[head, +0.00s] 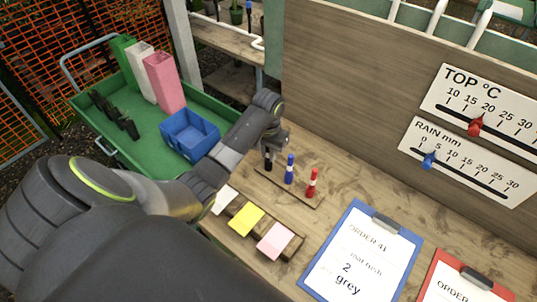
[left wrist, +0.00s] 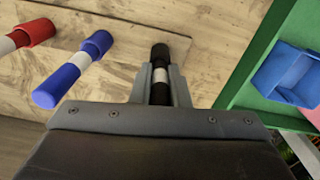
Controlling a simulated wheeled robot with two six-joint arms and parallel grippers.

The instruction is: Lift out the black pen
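The black pen (head: 268,161) with a white band stands upright at the left end of a small wooden rack (head: 300,190). My left gripper (head: 274,147) is over it, coming from the left. In the left wrist view the black pen (left wrist: 160,53) runs between the two fingers (left wrist: 161,85), which close in on both sides at its white band. I cannot tell whether its lower end is still seated. A blue pen (head: 290,169) and a red pen (head: 311,183) stand to its right. My right gripper is not in view.
A green cart (head: 150,135) holds a blue bin (head: 190,140) and tall green, white and pink containers. White, yellow (head: 247,219) and pink cards lie in front of the rack. Blue (head: 358,250) and red clipboards lie to the right. A wooden panel with gauges stands behind.

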